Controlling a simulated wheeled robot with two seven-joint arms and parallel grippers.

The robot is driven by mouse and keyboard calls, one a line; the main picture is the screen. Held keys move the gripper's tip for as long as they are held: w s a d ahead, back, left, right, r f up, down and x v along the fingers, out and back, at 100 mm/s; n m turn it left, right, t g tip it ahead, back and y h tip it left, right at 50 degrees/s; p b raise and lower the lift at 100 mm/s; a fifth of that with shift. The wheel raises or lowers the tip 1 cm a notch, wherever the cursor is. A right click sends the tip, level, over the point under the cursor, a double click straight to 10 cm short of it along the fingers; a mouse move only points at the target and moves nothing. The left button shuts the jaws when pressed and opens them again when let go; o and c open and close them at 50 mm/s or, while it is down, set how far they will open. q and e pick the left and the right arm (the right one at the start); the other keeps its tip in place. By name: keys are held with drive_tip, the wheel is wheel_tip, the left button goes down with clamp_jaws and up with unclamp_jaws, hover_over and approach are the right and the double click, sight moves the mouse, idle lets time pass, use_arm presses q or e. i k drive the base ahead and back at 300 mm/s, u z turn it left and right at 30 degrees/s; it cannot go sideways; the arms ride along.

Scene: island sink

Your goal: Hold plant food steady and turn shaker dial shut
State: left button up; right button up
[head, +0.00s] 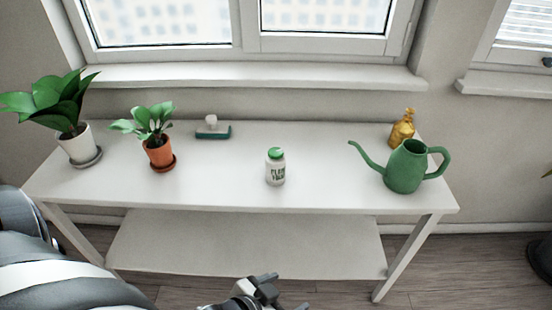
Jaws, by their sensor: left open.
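The plant food shaker (276,172) is a small white bottle with green lettering. It stands upright on the white table (220,185), near the middle and close to the front edge. Its green dial top (275,153) faces up; whether the dial is open or shut is too small to tell. My left gripper (268,287) is low at the bottom of the view, in front of the table and below its top. It is open, empty and well apart from the shaker. My right gripper is not in view.
A green watering can (405,168) and an amber bottle (402,130) stand at the right. A potted plant in terracotta (158,155), another in a white pot (78,147) and a teal-based brush (213,131) are at the left. The tabletop around the shaker is clear.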

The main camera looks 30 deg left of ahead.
sight(274, 153)
drive_tip(key=z, duration=2.6)
drive_tip(key=k, duration=1.7)
drive_tip(key=u, duration=1.9)
